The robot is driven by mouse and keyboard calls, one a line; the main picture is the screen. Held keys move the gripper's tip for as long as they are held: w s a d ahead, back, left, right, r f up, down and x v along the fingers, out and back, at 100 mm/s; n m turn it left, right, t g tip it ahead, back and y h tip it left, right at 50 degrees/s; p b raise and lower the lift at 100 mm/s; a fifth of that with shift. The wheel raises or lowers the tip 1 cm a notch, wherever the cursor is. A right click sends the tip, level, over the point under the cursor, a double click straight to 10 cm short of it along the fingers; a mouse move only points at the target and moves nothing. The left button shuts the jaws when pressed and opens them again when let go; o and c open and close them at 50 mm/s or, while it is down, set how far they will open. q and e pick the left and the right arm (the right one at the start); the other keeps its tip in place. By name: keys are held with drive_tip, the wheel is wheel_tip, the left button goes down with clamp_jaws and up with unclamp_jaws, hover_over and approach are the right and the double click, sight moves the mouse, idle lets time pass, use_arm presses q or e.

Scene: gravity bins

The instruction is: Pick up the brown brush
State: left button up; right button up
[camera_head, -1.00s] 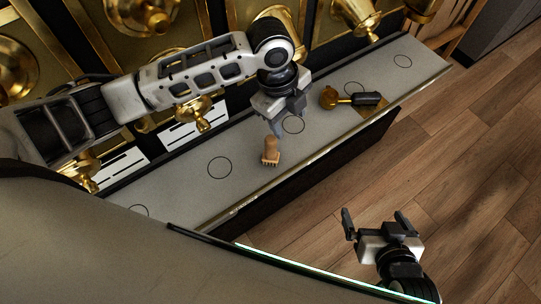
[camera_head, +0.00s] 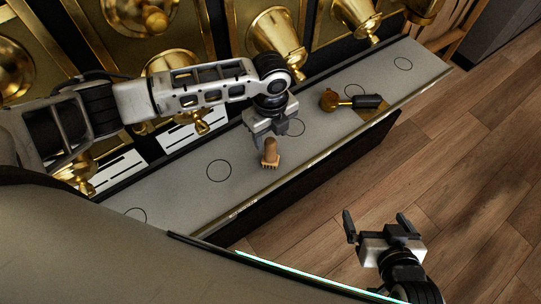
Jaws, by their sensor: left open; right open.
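The brown brush (camera_head: 270,154) stands upright on the grey shelf (camera_head: 240,190), with its handle up and its bristle end down. My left gripper (camera_head: 268,141) is open and points down at the top of the brush handle. Its fingers are close to the handle; I cannot tell if they touch it. My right gripper (camera_head: 374,226) is open and empty, off the front of the shelf above the wooden floor.
Gold bell-shaped dispensers (camera_head: 275,32) line the back. Printed circles mark the shelf. White labels (camera_head: 190,130) sit along the back edge. The wooden floor (camera_head: 460,170) is clear.

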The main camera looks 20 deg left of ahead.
sight(271, 141)
use_arm(q)
drive_tip(key=f, duration=0.5)
drive_tip(key=shift+s, duration=0.25)
clamp_jaws()
use_arm(e)
drive_tip(key=shift+r, duration=0.1)
use_arm(q)
drive_tip(key=shift+r, duration=0.15)
use_arm(e)
drive_tip(key=shift+r, duration=0.1)
